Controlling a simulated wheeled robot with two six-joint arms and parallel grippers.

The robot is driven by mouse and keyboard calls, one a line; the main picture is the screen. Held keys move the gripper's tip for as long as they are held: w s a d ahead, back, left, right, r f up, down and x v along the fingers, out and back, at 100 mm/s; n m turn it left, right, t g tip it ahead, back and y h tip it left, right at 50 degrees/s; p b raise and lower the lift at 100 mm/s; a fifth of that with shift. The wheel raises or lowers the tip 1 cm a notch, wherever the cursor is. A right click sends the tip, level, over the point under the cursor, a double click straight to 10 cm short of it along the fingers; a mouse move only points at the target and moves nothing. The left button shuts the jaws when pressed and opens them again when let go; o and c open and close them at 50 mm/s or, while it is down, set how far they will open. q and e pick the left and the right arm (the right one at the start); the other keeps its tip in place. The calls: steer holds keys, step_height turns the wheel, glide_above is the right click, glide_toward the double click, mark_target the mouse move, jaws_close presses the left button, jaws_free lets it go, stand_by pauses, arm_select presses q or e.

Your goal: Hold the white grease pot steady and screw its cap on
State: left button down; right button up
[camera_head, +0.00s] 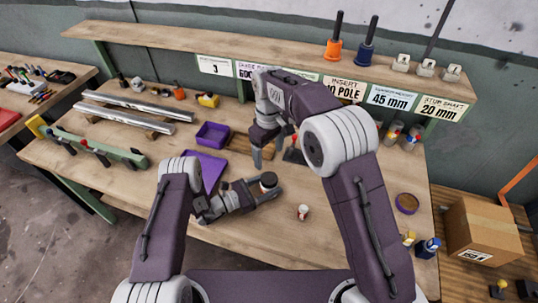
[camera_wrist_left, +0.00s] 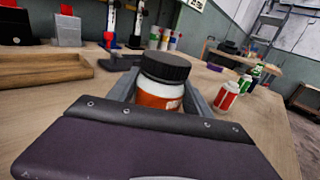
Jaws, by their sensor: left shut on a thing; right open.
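The white grease pot (camera_wrist_left: 158,97) has an orange label and stands upright between the fingers of my left gripper in the left wrist view. Its black cap (camera_wrist_left: 166,68) sits on top of it; I cannot tell how tightly it is seated. In the head view the dark cap (camera_head: 268,180) shows at the tip of my left gripper (camera_head: 266,190), which is shut on the pot low over the bench. My right gripper (camera_head: 264,155) is open, points down and is a little above and behind the pot in the head view, apart from it.
A small white and red bottle (camera_head: 303,212) stands right of the pot. A purple tray (camera_head: 205,168) and purple bin (camera_head: 212,134) lie to the left. Metal tubes (camera_head: 130,107) lie at the far left. The bench front right of the bottle is clear.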

arm_select(q)
steer(key=shift+c, duration=1.9)
jaws_free()
steer(key=shift+a, duration=0.1)
steer(key=shift+s+a, duration=0.2)
steer(key=shift+a, duration=0.15)
steer(key=b+v, duration=0.1)
steer(key=v, duration=0.7)
